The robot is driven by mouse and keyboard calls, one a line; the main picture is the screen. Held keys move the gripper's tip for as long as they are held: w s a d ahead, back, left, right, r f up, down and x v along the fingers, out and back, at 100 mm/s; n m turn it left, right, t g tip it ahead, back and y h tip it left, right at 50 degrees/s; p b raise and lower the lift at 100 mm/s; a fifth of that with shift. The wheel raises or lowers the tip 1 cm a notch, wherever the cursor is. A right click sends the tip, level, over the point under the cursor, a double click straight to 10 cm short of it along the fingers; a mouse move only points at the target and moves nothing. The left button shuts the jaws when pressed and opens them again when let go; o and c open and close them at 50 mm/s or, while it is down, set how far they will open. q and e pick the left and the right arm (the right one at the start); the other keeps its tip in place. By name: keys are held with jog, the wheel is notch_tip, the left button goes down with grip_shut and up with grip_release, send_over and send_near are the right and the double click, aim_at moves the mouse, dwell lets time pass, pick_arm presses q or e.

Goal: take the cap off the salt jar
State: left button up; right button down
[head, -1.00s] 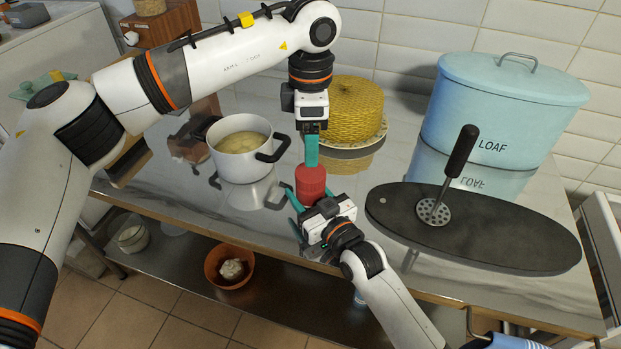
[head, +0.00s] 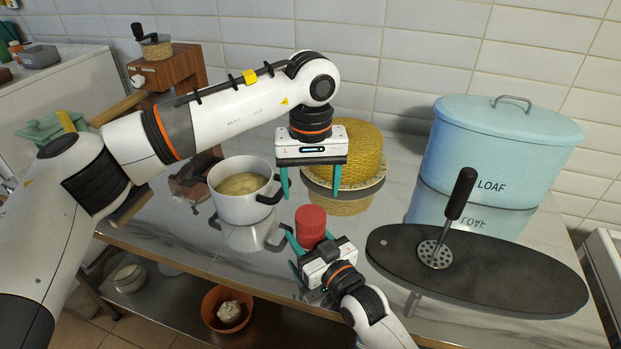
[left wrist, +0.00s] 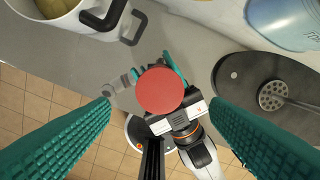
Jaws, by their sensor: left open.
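The salt jar's red cap (head: 311,224) shows near the front edge of the counter in the head view. It is a round red disc (left wrist: 160,89) from above in the left wrist view and hides the jar body beneath it. My left gripper (head: 311,192) is open and empty, pointing down above and just behind the cap. Its teal fingers stand wide apart in the left wrist view. My right gripper (head: 309,240) reaches in from the front, with its teal fingers on either side of the jar below the cap. I cannot tell whether they touch it.
A white pot (head: 238,205) stands left of the jar. A yellow woven dome (head: 355,150) on a plate is behind. A dark oval board (head: 500,278) with a masher (head: 455,205) lies right, before the blue LOAF bin (head: 490,150). An orange bowl (head: 225,318) is on the shelf below.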

aim_at(311, 215)
pick_arm(q)
notch_tip(311, 215, down, 7)
jog(key=shift+f, duration=0.1)
dwell(0.3)
